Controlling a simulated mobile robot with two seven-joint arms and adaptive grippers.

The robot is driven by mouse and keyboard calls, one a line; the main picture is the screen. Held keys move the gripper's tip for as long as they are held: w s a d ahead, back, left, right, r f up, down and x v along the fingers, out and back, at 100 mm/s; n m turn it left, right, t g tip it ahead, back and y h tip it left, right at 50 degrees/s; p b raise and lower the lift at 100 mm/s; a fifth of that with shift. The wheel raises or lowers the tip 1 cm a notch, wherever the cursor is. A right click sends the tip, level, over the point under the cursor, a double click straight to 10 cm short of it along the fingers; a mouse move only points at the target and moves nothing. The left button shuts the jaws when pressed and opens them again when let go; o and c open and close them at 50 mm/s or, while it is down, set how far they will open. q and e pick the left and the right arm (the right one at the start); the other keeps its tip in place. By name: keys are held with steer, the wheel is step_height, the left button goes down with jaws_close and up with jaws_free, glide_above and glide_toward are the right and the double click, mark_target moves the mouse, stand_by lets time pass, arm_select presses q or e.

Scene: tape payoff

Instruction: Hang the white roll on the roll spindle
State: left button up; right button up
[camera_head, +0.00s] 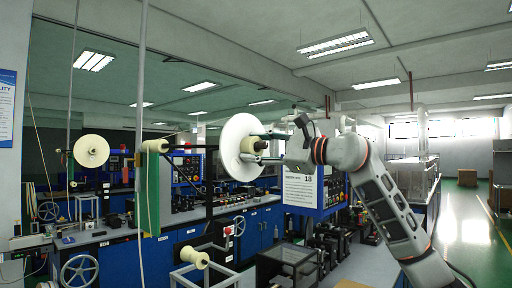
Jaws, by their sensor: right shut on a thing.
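The white roll (238,147), a large pale disc with a cream hub, is held up near the middle of the view. My right gripper (265,146) is at the hub side of the roll, its fingers shut on it. The arm comes in from the lower right. The disc faces partly towards the camera, and its far side is hidden. I cannot clearly make out the roll spindle; dark bars show just left of the roll. My left gripper is not in view.
A cream roll (91,151) shows at left. Green tape (149,200) hangs beside a thin upright pole (139,90). A cream spool (195,257) sits low in front. A blue-framed control panel (303,188) stands behind my gripper.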

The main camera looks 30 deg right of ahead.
steer(key=o, duration=1.4)
steer(key=v, duration=1.2)
